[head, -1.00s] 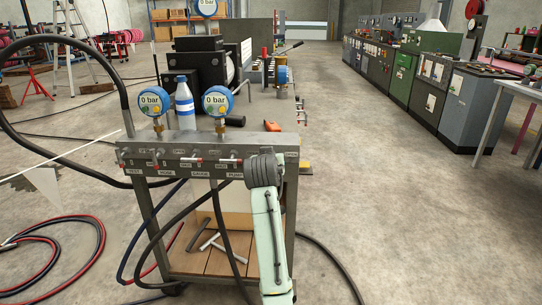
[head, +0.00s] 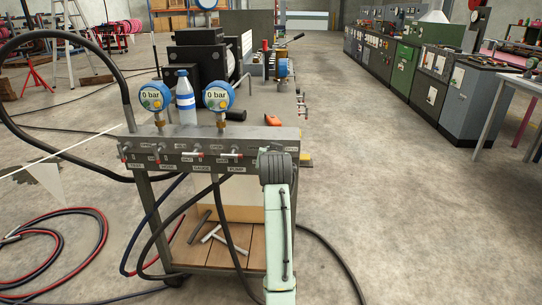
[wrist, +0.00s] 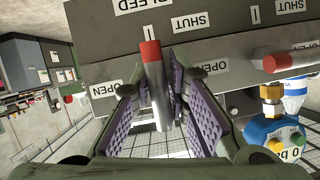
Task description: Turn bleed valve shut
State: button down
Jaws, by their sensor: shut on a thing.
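The bleed valve's lever (wrist: 154,84), a silver bar with a red tip, shows in the wrist view under the "BLEED" label. My gripper (wrist: 152,94) has its purple-padded fingers on either side of this lever and is shut on it. The red tip lies just below a short tick mark, between an "OPEN" label at left and a "SHUT" label at upper right. In the head view my wrist stands at the right end of the grey manifold (head: 212,138) and hides the lever and fingertips.
In the wrist view a neighbouring red-tipped lever (wrist: 290,61) lies to the right, near a blue gauge (wrist: 272,134). In the head view two gauges (head: 154,97) read 0 bar, with a bottle (head: 185,98) between them. The floor right of the cart is open.

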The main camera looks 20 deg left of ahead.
jog(key=shift+w+d, duration=0.15)
jog(key=shift+d, duration=0.35)
jog(key=c, duration=1.7)
grip_release()
jog(key=shift+o, duration=0.7)
jog(key=shift+a+r, duration=0.1)
jog(key=shift+a, duration=0.05)
jog(key=v, duration=1.2)
